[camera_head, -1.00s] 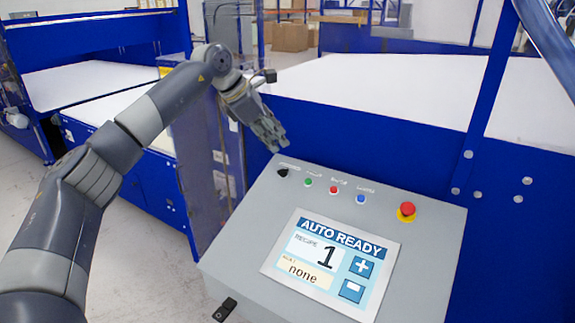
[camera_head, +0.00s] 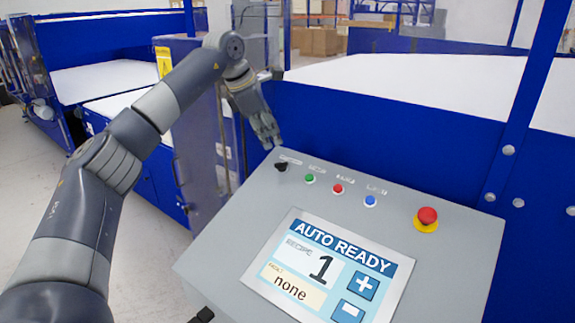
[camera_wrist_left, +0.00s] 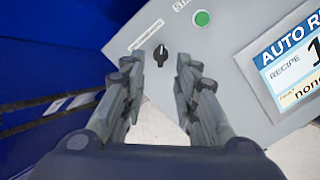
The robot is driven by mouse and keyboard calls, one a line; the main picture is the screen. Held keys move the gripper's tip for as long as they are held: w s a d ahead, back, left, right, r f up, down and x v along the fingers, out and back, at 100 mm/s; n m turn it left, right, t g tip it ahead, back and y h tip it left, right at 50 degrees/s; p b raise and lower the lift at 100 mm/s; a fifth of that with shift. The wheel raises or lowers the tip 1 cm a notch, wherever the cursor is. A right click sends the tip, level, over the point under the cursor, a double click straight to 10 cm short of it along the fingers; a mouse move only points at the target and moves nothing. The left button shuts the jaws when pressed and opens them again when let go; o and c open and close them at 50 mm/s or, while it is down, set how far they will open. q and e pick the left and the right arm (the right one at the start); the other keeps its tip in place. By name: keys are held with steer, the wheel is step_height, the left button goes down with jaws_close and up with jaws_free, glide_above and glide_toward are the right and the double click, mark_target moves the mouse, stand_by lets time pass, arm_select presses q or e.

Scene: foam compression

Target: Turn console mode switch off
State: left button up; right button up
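The console (camera_head: 240,215) is a grey sloped box. Its mode switch (camera_head: 281,166) is a small black knob at the upper left of the panel. In the left wrist view the switch (camera_wrist_left: 160,55) shows between and just beyond my fingertips, with a pale label beside it. My left gripper (camera_head: 267,138) hangs just above and behind the switch in the head view, apart from it. In the left wrist view the left gripper (camera_wrist_left: 156,75) has its fingers apart with nothing between them. The screen (camera_head: 325,270) reads AUTO READY, recipe 1. My right gripper is out of view.
Right of the switch are a green button (camera_head: 310,178), a red button (camera_head: 337,188), a blue button (camera_head: 370,200) and a red emergency stop (camera_head: 427,217) on yellow. A blue machine frame (camera_head: 400,145) with a white top stands behind the console. A blue post rises at right.

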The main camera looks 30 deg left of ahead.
mark_target(283, 162)
arm_select(q)
steer(key=p+x, duration=0.3)
steer(key=x, duration=0.6)
steer(key=shift+s, duration=0.1)
steer(key=shift+f, duration=0.5)
jaws_close()
